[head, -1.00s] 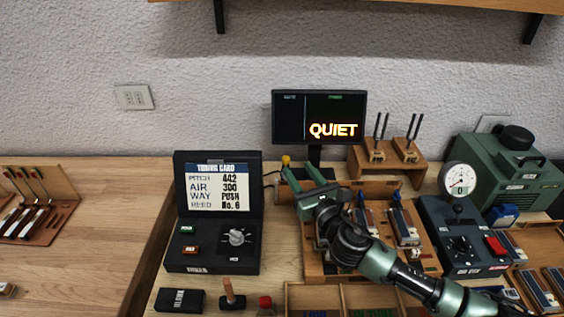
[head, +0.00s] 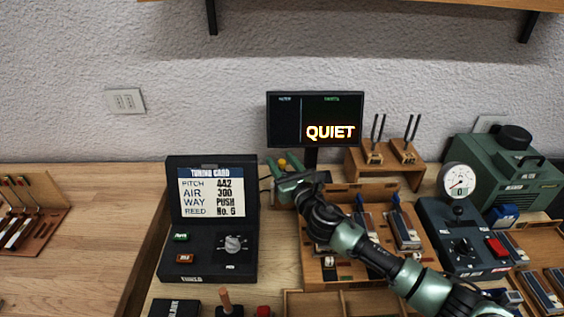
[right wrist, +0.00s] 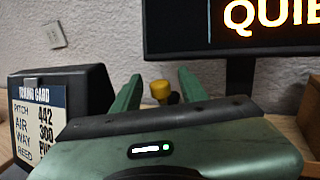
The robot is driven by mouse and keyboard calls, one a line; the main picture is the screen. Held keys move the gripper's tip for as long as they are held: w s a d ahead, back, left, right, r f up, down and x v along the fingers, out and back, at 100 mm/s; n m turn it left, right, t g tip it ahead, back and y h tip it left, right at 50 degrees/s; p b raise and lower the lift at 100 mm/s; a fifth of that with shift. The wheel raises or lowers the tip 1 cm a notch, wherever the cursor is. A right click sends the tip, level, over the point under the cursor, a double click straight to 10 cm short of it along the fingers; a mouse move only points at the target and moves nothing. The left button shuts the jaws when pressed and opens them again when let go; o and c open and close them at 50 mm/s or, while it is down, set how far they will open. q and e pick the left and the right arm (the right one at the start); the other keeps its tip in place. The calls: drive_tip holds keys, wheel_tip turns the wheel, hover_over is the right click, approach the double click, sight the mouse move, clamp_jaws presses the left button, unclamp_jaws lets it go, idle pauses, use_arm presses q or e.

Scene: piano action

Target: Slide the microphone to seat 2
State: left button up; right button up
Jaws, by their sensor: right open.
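A small piece with a yellow rounded top (head: 282,163), which looks like the microphone, stands on the bench left of the screen's post. Its lower part is hidden behind my gripper. My right gripper (head: 283,165) is open, its two green fingers on either side of the yellow top. In the right wrist view the yellow top (right wrist: 160,91) shows between the open fingers (right wrist: 160,86), with a gap on each side. I cannot make out the seat marks. My left gripper is not in view.
The black tuning card box (head: 212,187) stands close on the left. A screen reading QUIET (head: 315,119) stands just behind on the right. A wooden rack with reed pieces (head: 345,267) lies under my right arm. A gauge box (head: 459,240) is further right.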

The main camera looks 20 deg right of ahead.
clamp_jaws()
idle(1.4)
